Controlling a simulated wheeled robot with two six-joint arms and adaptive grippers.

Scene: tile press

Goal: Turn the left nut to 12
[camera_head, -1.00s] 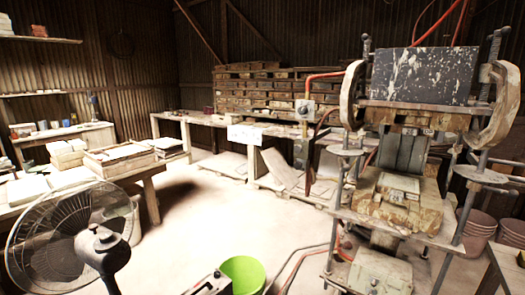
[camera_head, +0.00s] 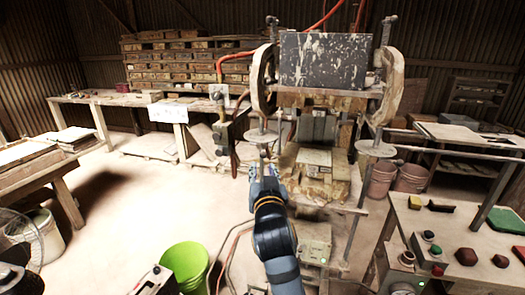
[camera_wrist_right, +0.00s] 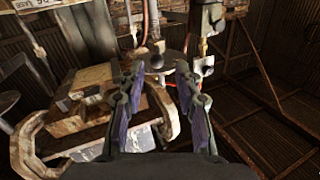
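The tile press (camera_head: 325,60) stands right of centre in the head view. The left nut (camera_head: 262,136), a flat grey disc, is on its left post. A similar disc, the right nut (camera_head: 376,149), is on the right post. My right gripper (camera_head: 263,170) is just below the left nut in that view. In the right wrist view its fingers (camera_wrist_right: 160,78) are spread, with nothing between them. A round metal disc with a dark knob (camera_wrist_right: 158,62), seemingly the left nut, lies just beyond the fingertips; contact cannot be told. No number is readable.
A table (camera_head: 462,222) with buttons and coloured blocks stands at the right front. A green bucket (camera_head: 185,265) is at the bottom. A wooden table (camera_head: 40,165) stands left. Cables run near the press. Open floor (camera_head: 125,215) lies left of the press.

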